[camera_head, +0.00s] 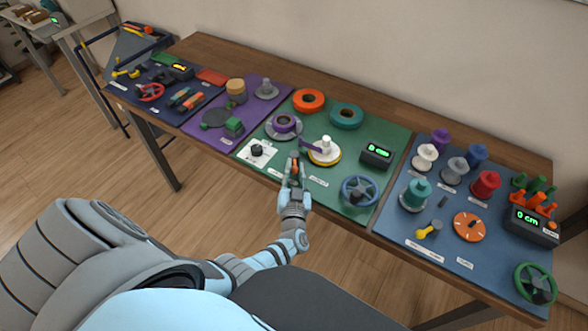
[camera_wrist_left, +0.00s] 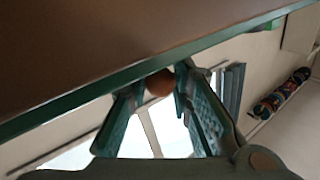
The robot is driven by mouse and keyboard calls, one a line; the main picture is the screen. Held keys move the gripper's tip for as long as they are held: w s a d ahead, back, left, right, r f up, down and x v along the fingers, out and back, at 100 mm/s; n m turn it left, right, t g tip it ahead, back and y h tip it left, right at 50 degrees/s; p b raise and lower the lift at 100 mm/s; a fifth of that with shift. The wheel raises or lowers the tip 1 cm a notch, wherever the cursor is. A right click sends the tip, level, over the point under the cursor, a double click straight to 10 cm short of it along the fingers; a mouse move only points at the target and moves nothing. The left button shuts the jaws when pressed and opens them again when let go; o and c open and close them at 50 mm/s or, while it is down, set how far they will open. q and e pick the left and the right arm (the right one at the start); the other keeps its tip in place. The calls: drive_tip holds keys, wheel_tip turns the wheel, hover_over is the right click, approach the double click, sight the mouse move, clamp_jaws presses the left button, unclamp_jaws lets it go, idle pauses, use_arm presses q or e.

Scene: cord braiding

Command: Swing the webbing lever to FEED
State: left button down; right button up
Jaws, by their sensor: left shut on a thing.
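My left gripper (camera_head: 294,176) is at the front edge of the green mat (camera_head: 365,133). Its fingers are shut on a small orange lever knob (camera_head: 295,165), which the fingers partly cover. In the left wrist view the rounded brown-orange knob (camera_wrist_left: 160,82) sits between the two fingertips (camera_wrist_left: 156,96). The lever's base and pivot are hidden by my gripper. Small white labels (camera_head: 319,182) lie beside the gripper on the mat, too small to read, so I cannot tell which position the lever is in. My right gripper is not in view.
Behind the gripper is a white spool on a yellow-rimmed disc (camera_head: 324,155). A blue handwheel (camera_head: 360,190) is to the right, and a black knob on a white plate (camera_head: 257,151) to the left. A counter (camera_head: 377,154) stands further right. Other mats hold more parts.

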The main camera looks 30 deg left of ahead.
use_arm(q)
drive_tip(key=shift+w+r, duration=0.1)
drive_tip(key=shift+r, duration=0.05)
drive_tip(key=c, duration=1.4)
unclamp_jaws()
drive_tip(key=v, duration=0.7)
drive_tip(key=shift+d, duration=0.25)
